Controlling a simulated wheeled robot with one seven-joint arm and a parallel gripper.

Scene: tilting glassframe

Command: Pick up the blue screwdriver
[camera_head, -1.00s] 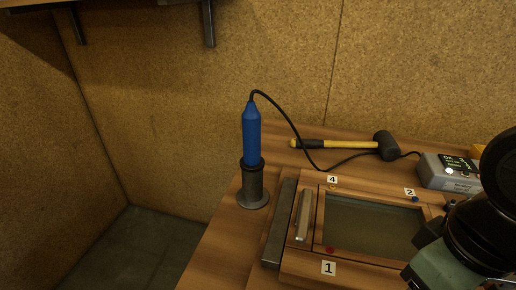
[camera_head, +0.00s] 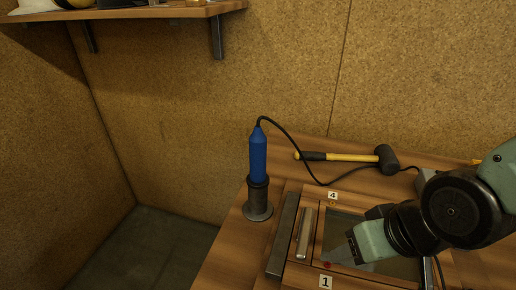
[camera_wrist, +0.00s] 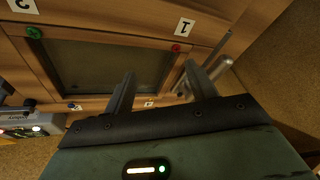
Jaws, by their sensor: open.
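The blue screwdriver (camera_head: 258,156) stands upright in a dark cylindrical holder (camera_head: 258,199) at the table's left side. A black cable runs from its top toward the right. My gripper (camera_head: 350,252) is over the glass frame (camera_head: 345,226), to the right of and nearer than the screwdriver, and apart from it. In the wrist view my gripper (camera_wrist: 163,85) has its two fingers spread with nothing between them. The screwdriver is not visible in the wrist view.
A mallet (camera_head: 350,157) with a yellow and black handle lies behind the frame. A grey metal bar (camera_head: 283,236) lies between holder and frame. A shelf (camera_head: 150,12) hangs on the wall above. A grey box (camera_wrist: 32,125) with lights shows in the wrist view.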

